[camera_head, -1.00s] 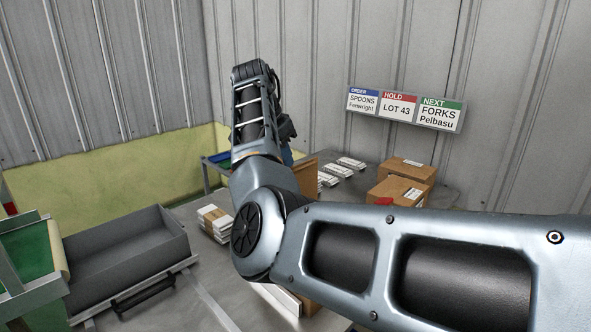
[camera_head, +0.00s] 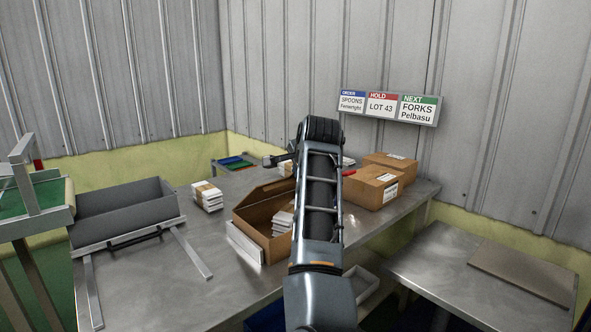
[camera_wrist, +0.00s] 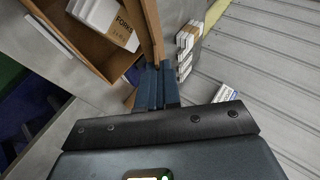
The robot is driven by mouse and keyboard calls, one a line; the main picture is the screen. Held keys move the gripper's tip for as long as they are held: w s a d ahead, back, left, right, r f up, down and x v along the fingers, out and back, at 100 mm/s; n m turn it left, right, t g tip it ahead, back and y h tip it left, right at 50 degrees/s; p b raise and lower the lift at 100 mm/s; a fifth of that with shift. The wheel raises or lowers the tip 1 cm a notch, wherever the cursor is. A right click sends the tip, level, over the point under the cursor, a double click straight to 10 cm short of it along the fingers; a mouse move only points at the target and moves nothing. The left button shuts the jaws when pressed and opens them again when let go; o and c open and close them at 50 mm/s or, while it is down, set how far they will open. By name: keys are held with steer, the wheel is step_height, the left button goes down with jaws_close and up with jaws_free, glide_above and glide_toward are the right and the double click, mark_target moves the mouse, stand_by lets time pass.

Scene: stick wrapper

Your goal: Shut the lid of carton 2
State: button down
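An open brown carton (camera_head: 270,246) stands on the steel table with white packets (camera_head: 283,222) inside. Its lid (camera_head: 262,194) is raised along the back side. No carton number is readable. In the wrist view the carton (camera_wrist: 75,42) is at upper left, holding a packet marked FORKS (camera_wrist: 108,24). The lid (camera_wrist: 152,28) shows nearly edge-on, just ahead of my gripper. My gripper (camera_wrist: 156,66) has its blue fingers together at the lid's edge; I cannot tell whether they touch it. In the head view my arm hides the carton's right part.
Two closed cartons (camera_head: 374,187) stand behind at right. A banded white stack (camera_head: 207,196) and a grey bin (camera_head: 125,212) are at left. A white tray (camera_head: 366,284) is right of my arm. A lower side table (camera_head: 455,262) is at right.

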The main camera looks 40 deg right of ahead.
steer(key=s+f+t+b, duration=0.1)
steer(key=f+t+b, duration=0.1)
steer(key=f+b, duration=0.2)
steer(key=s+f+m+t+b, duration=0.1)
steer(key=s+f+t+b, duration=0.1)
steer(key=f+b, duration=0.2)
steer(key=s+f+t+h+b, duration=0.1)
steer(key=s+f+t+b, duration=0.1)
steer(key=f+b, duration=0.3)
steer(key=shift+s+d+f+m+b, duration=0.1)
steer(key=shift+s+m+b, duration=0.1)
steer(key=shift+m+b, duration=0.3)
step_height(320, 180, down, 2)
steer(key=t+b, duration=0.1)
steer(key=b, duration=0.2)
steer(key=shift+f+t+h, duration=0.1)
steer(key=shift+t+h, duration=0.2)
steer(key=shift+h, duration=0.1)
steer(key=c, duration=1.6)
jaws_free()
steer(key=shift+o, duration=1.4)
steer(key=shift+s, duration=0.1)
steer(key=p+v, duration=0.1)
steer(key=v, duration=0.6)
steer(key=shift+s, duration=0.35)
steer(key=shift+f, duration=0.1)
